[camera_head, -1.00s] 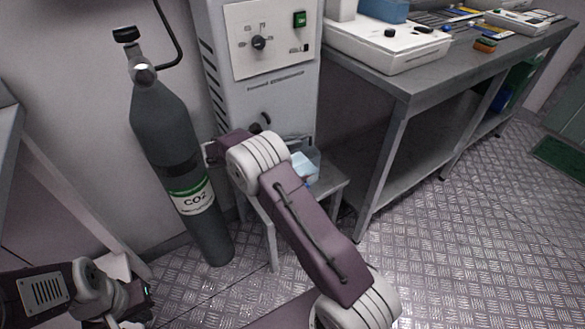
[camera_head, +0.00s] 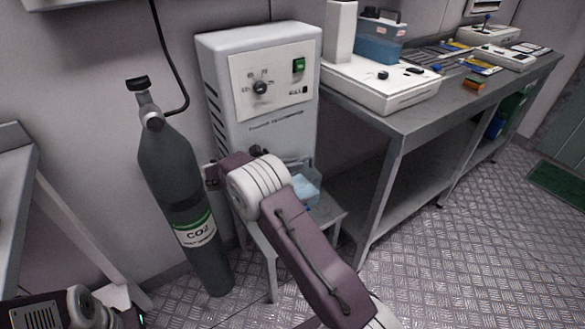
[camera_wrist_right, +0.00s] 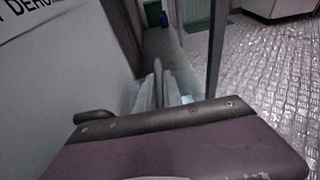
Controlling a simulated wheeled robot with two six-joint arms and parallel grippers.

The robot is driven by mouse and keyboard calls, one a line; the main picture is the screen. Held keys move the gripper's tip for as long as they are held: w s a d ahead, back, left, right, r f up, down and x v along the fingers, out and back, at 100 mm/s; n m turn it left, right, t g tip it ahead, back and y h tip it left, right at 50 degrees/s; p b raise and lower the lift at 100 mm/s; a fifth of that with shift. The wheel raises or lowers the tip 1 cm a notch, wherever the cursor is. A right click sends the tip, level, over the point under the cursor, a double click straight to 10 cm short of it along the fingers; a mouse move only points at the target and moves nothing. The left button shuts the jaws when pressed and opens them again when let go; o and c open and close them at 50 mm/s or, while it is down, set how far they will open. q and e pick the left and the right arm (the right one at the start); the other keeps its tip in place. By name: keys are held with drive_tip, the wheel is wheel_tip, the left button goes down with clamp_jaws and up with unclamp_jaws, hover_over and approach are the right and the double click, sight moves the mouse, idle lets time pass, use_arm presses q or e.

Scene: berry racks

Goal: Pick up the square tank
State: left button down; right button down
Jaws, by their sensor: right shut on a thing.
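A small clear square tank with light blue in it (camera_head: 306,188) shows in the head view at the front of the grey machine, over a low metal stand. My right arm's wrist hides its left part. My right gripper is mostly hidden behind that wrist in the head view. In the right wrist view my right gripper (camera_wrist_right: 158,88) is shut on the tank, whose pale bluish edges show beyond the purple housing. I cannot tell whether the tank touches the stand. My left gripper (camera_head: 130,317) is at the bottom left edge, largely cut off, and its jaws are unclear.
A dark CO2 cylinder (camera_head: 178,190) stands left of the grey machine (camera_head: 225,65). The low metal stand (camera_head: 328,213) is under the tank. A metal bench (camera_head: 415,120) with a white device (camera_head: 375,95) and a blue-filled lidded box (camera_head: 378,45) is to the right.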

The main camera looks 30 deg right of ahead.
drive_tip(key=shift+s+r+p, duration=0.1)
drive_tip(key=shift+r+p, duration=0.25)
drive_tip(key=shift+r, duration=0.5)
drive_tip(key=s+d+p, duration=0.1)
drive_tip(key=s+p, duration=0.4)
drive_tip(key=s, duration=1.4)
drive_tip(key=shift+s+d+f, duration=0.15)
drive_tip(key=shift+s+d, duration=0.1)
drive_tip(key=shift+d, duration=0.05)
drive_tip(key=shift+w+a, duration=0.1)
